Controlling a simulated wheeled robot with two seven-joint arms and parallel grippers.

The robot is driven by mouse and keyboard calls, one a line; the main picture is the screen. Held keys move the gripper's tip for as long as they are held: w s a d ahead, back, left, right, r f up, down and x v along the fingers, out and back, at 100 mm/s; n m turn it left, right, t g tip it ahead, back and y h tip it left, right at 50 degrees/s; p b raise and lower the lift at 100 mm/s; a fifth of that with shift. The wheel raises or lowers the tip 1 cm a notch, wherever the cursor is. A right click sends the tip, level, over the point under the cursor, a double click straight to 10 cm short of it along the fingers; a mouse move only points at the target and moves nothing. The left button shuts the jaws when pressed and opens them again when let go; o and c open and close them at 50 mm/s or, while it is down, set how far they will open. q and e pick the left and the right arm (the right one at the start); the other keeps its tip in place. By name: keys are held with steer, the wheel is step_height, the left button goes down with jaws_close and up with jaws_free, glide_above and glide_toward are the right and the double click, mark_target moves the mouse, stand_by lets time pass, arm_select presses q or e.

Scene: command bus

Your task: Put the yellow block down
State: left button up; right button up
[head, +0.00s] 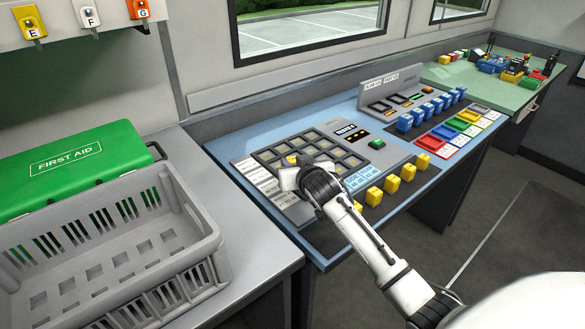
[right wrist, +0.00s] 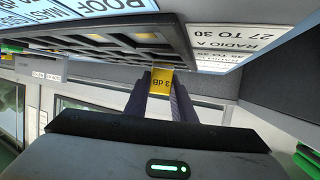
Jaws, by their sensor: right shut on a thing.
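My right gripper (head: 287,172) is over the left part of a dark grid of square cells (head: 345,158) on the grey console panel. In the head view the gripper hides most of the block. My left gripper is not in view.
Several yellow blocks (head: 391,184) stand in a row along the console's front, right of my arm. Blue blocks (head: 432,108) and coloured trays (head: 458,125) lie farther right. A grey crate (head: 215,268) and a green first aid box (head: 130,152) are at the left.

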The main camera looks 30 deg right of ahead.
steer(key=shift+f, duration=0.65)
steer(key=shift+f, duration=0.15)
steer(key=o, duration=1.1)
steer(key=shift+c, duration=0.2)
steer(key=shift+s+r, duration=0.15)
steer(key=shift+r, duration=0.1)
steer(key=p+v, duration=0.1)
steer(key=v, duration=1)
steer(key=shift+s+a+r, duration=0.15)
steer(key=shift+s, duration=0.15)
